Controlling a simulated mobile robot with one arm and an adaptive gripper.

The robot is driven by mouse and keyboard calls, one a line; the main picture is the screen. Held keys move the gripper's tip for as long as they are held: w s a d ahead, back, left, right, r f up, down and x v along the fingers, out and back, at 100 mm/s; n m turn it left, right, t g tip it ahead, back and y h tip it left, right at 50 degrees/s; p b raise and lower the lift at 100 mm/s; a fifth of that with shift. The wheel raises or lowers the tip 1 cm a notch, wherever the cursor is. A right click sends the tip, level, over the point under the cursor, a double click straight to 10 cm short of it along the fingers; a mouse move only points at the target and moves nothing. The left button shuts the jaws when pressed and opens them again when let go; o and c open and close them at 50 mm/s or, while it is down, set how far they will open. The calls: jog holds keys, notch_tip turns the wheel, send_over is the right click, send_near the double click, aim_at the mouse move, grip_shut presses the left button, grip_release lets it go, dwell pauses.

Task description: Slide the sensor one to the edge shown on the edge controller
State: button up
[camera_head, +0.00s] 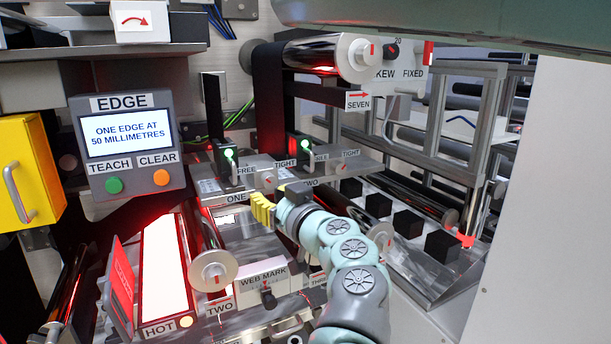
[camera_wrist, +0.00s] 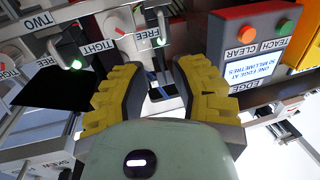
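The edge controller (camera_head: 125,148) at the left reads "ONE EDGE AT 50 MILLIMETRES", with green TEACH and orange CLEAR buttons; its screen (camera_wrist: 255,72) also shows in the wrist view. Sensor one (camera_head: 226,155) is a black block with a lit green lamp on the grey rail, above the label ONE; it appears at the top middle of the wrist view (camera_wrist: 157,18). My gripper (camera_head: 262,210) is open and empty, in front of the rail. Its yellow fingers stand apart in the wrist view (camera_wrist: 160,75).
Sensor two (camera_head: 302,148), also lit green, stands right of sensor one with its own FREE/TIGHT knob (camera_head: 335,158). The WEB MARK box (camera_head: 264,280) and a roller (camera_head: 205,240) lie below. Several black blocks (camera_head: 408,222) line the right side. A yellow box (camera_head: 28,170) is far left.

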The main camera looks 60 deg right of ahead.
aim_at(236, 176)
jog(key=p+x, duration=0.4)
jog(key=x, duration=0.8)
jog(key=shift+r, duration=0.15)
jog(key=shift+f+p+x, duration=0.15)
jog(key=shift+x, duration=0.6)
jog(key=shift+f+p+x, duration=0.1)
jog(key=shift+p+x, duration=0.05)
jog(key=shift+x, duration=0.65)
jog(key=shift+a, duration=0.1)
grip_shut()
